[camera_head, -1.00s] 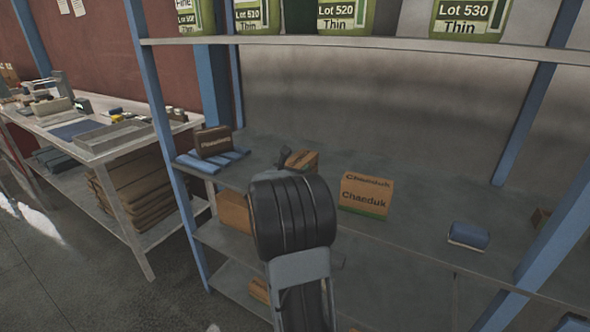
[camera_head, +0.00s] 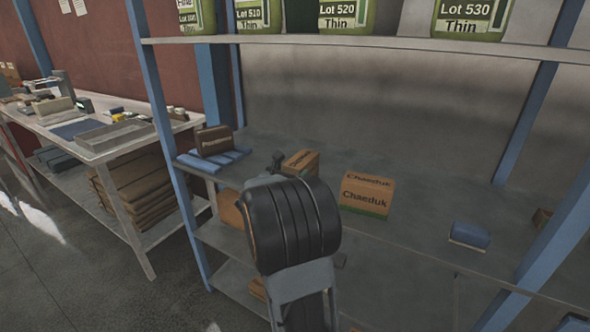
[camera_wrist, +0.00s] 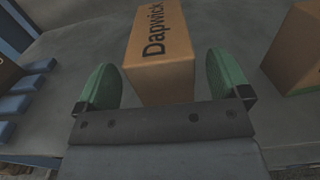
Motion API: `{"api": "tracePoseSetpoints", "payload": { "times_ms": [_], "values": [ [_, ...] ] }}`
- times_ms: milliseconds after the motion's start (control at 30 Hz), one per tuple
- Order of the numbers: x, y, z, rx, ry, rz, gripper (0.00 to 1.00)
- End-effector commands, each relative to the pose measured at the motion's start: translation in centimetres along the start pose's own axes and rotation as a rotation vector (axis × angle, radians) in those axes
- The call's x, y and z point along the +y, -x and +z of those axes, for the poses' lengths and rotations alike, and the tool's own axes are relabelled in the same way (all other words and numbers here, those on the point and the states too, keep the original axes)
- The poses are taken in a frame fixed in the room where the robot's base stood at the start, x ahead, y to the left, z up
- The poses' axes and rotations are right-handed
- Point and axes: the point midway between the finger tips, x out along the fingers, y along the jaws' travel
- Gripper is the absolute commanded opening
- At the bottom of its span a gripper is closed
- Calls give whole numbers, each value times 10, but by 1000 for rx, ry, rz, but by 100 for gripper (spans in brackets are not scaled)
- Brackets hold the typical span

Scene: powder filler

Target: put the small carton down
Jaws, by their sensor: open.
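The small brown carton marked "Dapwick" (camera_wrist: 160,42) rests on the grey shelf board. In the head view the carton (camera_head: 303,162) shows beyond my arm, partly hidden by it. My gripper (camera_wrist: 161,66) is open, with one green finger on each side of the carton's near end. Gaps show between the fingers and the carton's sides. In the head view my gripper (camera_head: 277,164) is mostly hidden behind my own wrist.
A larger "Chaeduk" carton (camera_head: 366,195) stands to the right. A dark brown box (camera_head: 214,140) and blue slats (camera_head: 213,160) are to the left. A blue item (camera_head: 470,235) lies farther right. An upper shelf (camera_head: 400,43) holds several green-labelled containers. Bare board lies behind the cartons.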

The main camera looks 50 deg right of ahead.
Motion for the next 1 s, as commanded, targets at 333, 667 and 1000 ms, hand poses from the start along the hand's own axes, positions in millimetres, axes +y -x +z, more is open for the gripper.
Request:
{"api": "tracePoseSetpoints", "payload": {
  "times_ms": [333,667,1000],
  "values": [
    [1,62,0,0,1,3,95],
    [-2,82,-1,10,-13,-5,95],
    [-54,154,-45,442,-622,-305,95]
  ]
}}
